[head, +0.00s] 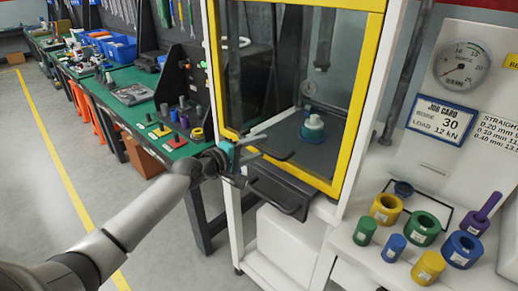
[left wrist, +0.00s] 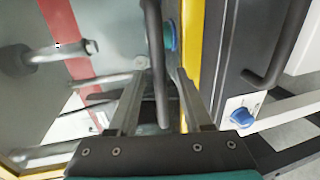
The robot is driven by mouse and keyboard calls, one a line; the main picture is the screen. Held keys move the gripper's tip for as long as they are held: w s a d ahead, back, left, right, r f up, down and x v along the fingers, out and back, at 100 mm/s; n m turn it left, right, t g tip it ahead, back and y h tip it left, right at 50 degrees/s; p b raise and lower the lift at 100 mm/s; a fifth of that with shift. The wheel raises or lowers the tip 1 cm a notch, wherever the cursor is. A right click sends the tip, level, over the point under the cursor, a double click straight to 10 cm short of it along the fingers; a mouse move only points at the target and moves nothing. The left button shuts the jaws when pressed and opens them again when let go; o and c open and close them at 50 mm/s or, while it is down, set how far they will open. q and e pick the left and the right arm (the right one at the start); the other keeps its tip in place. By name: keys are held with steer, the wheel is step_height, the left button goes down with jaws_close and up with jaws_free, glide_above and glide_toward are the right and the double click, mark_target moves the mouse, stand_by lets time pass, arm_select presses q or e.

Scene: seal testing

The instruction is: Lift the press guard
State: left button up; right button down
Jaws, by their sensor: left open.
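The press guard (head: 372,45) is a clear panel in a yellow frame on the front of the white press, and it looks down. Its yellow edge also shows in the left wrist view (left wrist: 192,45). My left gripper (head: 277,147) is open in front of the guard's lower part. In the left wrist view, a dark bar (left wrist: 155,50), seemingly the guard's handle, runs between the open fingers (left wrist: 160,72). I cannot tell whether they touch it. My right gripper is not in view.
A dark handle (head: 278,203) sits below the guard, with a blue knob (left wrist: 243,117) near it in the left wrist view. Coloured rings and cylinders (head: 422,228) stand on the right shelf. A green workbench (head: 135,105) with tools is at left; the floor before it is clear.

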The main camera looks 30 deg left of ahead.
arm_select(q)
steer(key=shift+w+d+f, duration=0.1)
steer(key=shift+w+d, duration=0.05)
steer(key=shift+w, duration=0.3)
steer(key=shift+c, duration=0.4)
jaws_close()
stand_by(0.8)
